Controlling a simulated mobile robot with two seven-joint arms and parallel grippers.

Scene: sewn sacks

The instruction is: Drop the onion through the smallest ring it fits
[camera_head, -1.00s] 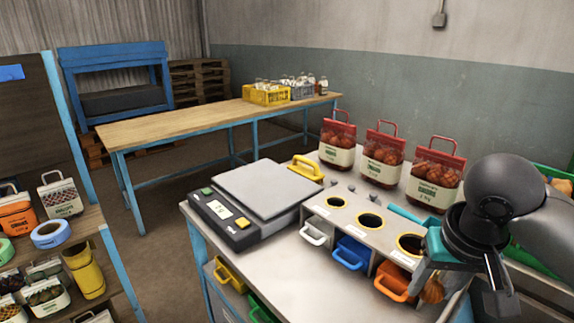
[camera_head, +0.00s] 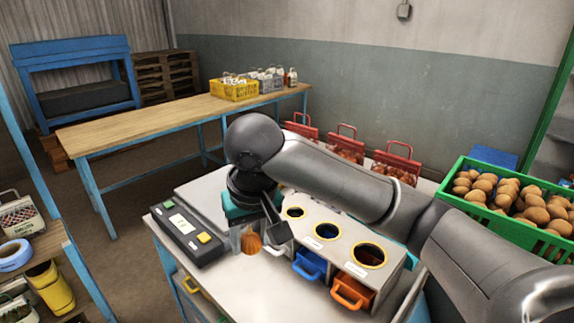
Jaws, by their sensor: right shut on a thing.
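The brown onion (camera_head: 251,242) is held point-up in my right gripper (camera_head: 254,238), its fingers on either side of it. It hangs just left of the sorting box (camera_head: 345,236), near the scale; its height above the bench is hard to judge. The box top has three yellow-rimmed rings in a row: the small ring (camera_head: 295,207) at left, the middle ring (camera_head: 327,224) and the large ring (camera_head: 369,246) at right. The onion is not over any ring. My left gripper is out of view.
A scale (camera_head: 180,224) stands left of the box, partly behind my arm. A blue bin (camera_head: 310,264) and an orange bin (camera_head: 352,290) sit under the rings.

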